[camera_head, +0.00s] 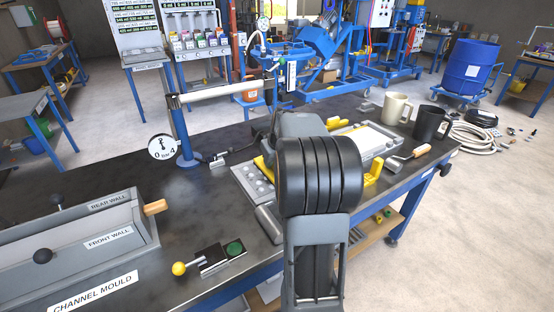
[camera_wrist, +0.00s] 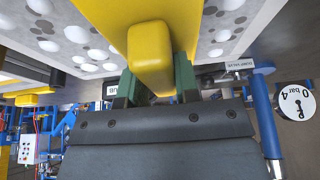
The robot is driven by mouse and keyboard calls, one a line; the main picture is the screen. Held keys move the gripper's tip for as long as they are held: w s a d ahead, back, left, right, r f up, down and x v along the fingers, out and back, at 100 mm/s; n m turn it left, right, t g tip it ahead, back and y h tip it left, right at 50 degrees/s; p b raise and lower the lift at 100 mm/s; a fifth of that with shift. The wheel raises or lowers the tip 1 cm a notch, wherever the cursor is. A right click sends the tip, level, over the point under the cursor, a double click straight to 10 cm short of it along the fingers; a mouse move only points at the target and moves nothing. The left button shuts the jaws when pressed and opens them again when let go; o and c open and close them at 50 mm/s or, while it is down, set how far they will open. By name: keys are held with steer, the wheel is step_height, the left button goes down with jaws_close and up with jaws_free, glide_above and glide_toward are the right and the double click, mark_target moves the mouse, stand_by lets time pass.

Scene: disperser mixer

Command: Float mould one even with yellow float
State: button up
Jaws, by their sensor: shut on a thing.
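My gripper (camera_wrist: 157,84) is shut on the yellow float (camera_wrist: 152,60), with green fingers on either side of its block-shaped grip. In the head view my black and grey arm hides the gripper and most of the float; yellow parts (camera_head: 372,166) show beside the arm. In the wrist view a pale mould surface (camera_wrist: 235,25) with white and grey round spots lies on both sides of the float. The head view shows a grey spotted panel (camera_head: 254,186) left of my arm and a white-faced slab (camera_head: 370,140) behind it. I cannot tell whether the float touches the surface.
A trowel (camera_head: 408,154), a cream mug (camera_head: 397,108) and a black mug (camera_head: 431,124) stand at the bench's right. A post with a pressure gauge (camera_head: 162,147) rises behind left. The channel mould (camera_head: 95,262) and a yellow-knobbed valve (camera_head: 205,261) are at front left.

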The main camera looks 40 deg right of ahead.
steer(key=shift+w+a, duration=0.15)
steer(key=shift+a, duration=1.15)
steer(key=shift+d+r, duration=0.1)
steer(key=shift+d, duration=1.45)
steer(key=shift+s+d+f+p, duration=0.1)
steer(key=shift+s+d+p, duration=0.05)
steer(key=shift+d, duration=0.6)
steer(key=shift+s+d+f+p, duration=0.1)
steer(key=shift+s+d+p, duration=0.1)
steer(key=shift+d, duration=0.55)
steer(key=shift+s+d+p, duration=0.15)
steer(key=shift+d, duration=0.6)
steer(key=shift+s+d+p, duration=0.2)
steer(key=shift+d+p, duration=0.15)
steer(key=shift+d, duration=0.9)
steer(key=shift+w+a+r+b, duration=0.1)
steer(key=shift+w+a+b, duration=0.1)
steer(key=shift+a, duration=0.65)
steer(key=shift+w+a+f+b, duration=0.1)
steer(key=shift+a+b, duration=0.1)
steer(key=shift+a, duration=0.6)
steer(key=shift+w+a+r+b, duration=0.1)
steer(key=shift+a+b, duration=0.1)
steer(key=shift+a, duration=0.65)
steer(key=shift+r+p, duration=2.35)
steer(key=shift+r, duration=0.75)
